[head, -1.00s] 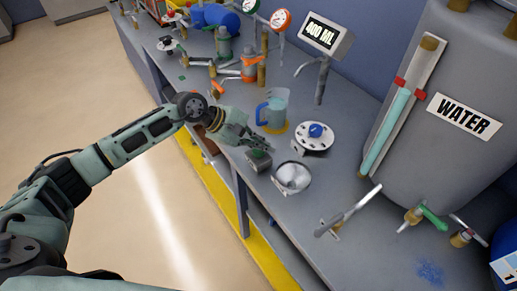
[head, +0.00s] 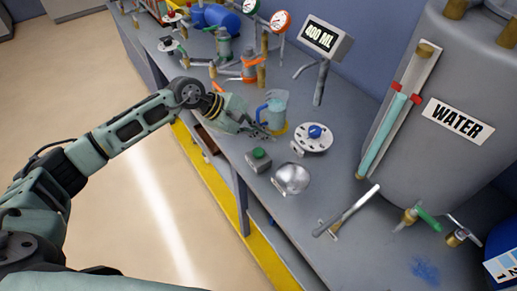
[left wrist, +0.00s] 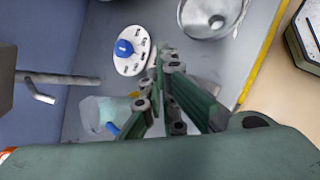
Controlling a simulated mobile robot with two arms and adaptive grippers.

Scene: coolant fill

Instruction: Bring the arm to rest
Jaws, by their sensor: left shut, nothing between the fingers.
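My left arm comes in from the left in the head view and reaches over the edge of the workbench (head: 345,255). Its gripper (head: 270,136) is shut and empty, in front of a clear jug with a blue handle (head: 277,100). Whether it touches the jug cannot be told. In the left wrist view the shut fingers (left wrist: 168,58) point at the bench, with the jug (left wrist: 97,112) beside them at the left. My right gripper is in neither view.
A small box with a green button (head: 258,160), a metal bowl (head: 292,179) and a white disc with a blue knob (head: 313,140) stand near the gripper. A grey WATER tank (head: 450,80) fills the right. Open floor (head: 140,220) lies left of the bench.

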